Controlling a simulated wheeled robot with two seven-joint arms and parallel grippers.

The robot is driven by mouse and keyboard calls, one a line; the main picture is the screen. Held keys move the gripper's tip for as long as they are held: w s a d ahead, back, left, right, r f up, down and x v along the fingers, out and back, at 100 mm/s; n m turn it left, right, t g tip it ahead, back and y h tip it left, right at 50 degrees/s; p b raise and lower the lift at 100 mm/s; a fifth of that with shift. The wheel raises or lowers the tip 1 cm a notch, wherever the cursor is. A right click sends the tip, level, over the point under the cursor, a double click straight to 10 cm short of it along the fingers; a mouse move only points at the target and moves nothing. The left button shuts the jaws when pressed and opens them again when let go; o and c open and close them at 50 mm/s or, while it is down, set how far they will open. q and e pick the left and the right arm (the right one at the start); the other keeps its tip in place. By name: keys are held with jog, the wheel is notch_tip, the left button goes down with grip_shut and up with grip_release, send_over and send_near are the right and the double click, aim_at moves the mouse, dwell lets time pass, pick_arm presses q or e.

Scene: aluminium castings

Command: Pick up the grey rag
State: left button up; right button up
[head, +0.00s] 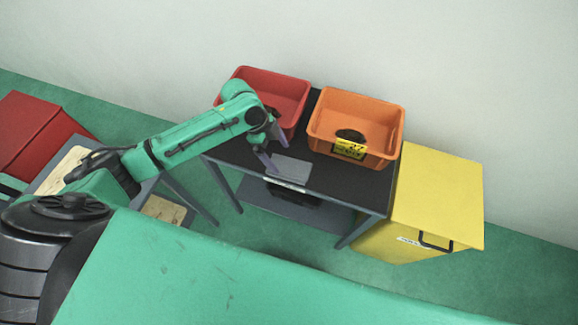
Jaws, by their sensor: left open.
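The grey rag (292,170) lies flat on the black table top, near the front edge, below the red and orange bins in the picture. My left gripper (274,149) is over the table, just up and left of the rag. Its two purple-grey fingers are spread with nothing visible between them. One fingertip shows close to the rag's left edge; I cannot tell if it touches. My right gripper is not in view.
A red bin (262,78) and an orange bin (386,158) with a dark round thing (350,135) inside stand on the black table (352,187). A yellow cabinet (440,195) stands at the table's right. A red box (30,130) is at far left.

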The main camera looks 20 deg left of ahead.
aim_at(288, 167)
pick_arm(q)
jog(key=p+x, duration=0.1)
jog(key=x, duration=0.5)
jog(key=shift+w+d+f, duration=0.1)
jog(key=shift+w+d, duration=0.05)
jog(key=c, duration=1.1)
notch_tip(288, 167, up, 20)
jog(key=shift+r+b, duration=0.1)
jog(key=shift+b, duration=0.3)
